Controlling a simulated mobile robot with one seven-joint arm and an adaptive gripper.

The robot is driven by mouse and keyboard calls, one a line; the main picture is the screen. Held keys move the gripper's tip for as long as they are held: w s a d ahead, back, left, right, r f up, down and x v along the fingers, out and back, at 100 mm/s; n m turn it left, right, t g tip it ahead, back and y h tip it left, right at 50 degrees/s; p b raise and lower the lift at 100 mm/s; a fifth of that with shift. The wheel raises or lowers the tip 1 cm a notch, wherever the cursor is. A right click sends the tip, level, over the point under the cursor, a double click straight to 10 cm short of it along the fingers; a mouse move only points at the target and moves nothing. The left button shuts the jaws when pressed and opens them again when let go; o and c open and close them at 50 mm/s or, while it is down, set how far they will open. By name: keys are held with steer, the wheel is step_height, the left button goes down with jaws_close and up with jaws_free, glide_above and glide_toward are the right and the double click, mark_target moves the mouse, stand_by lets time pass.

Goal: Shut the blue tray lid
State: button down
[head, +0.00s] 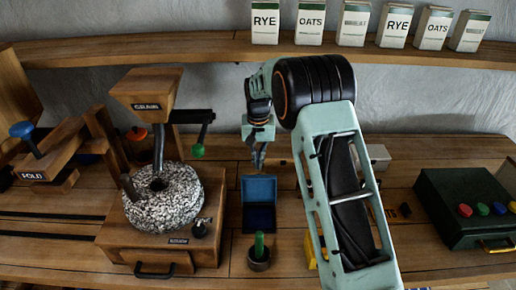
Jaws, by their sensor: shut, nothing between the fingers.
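The blue tray (260,218) sits on the wooden bench at the middle of the head view. Its blue lid (259,189) stands raised at the back of the tray, so the dark inside shows. My gripper (258,165) is shut and empty. It points down just above and behind the lid's top edge in the picture. I cannot tell whether the fingertips touch the lid.
A stone mill (163,212) with a wooden hopper stands left of the tray. A small pot with a green handle (259,252) stands in front. A dark green box with coloured knobs (470,210) is at right. A shelf (200,49) with several cartons runs behind.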

mark_target(259, 188)
steer(key=shift+s+r+p, duration=0.1)
steer(key=shift+s+r, duration=0.15)
steer(key=shift+s, duration=0.4)
steer(key=shift+s+r+p, duration=0.1)
steer(key=shift+s+r, duration=0.15)
steer(key=shift+s, duration=0.35)
steer(key=shift+s+r+p, duration=0.1)
steer(key=shift+s+r, duration=0.15)
steer(key=shift+s, duration=0.4)
steer(key=shift+b, duration=0.5)
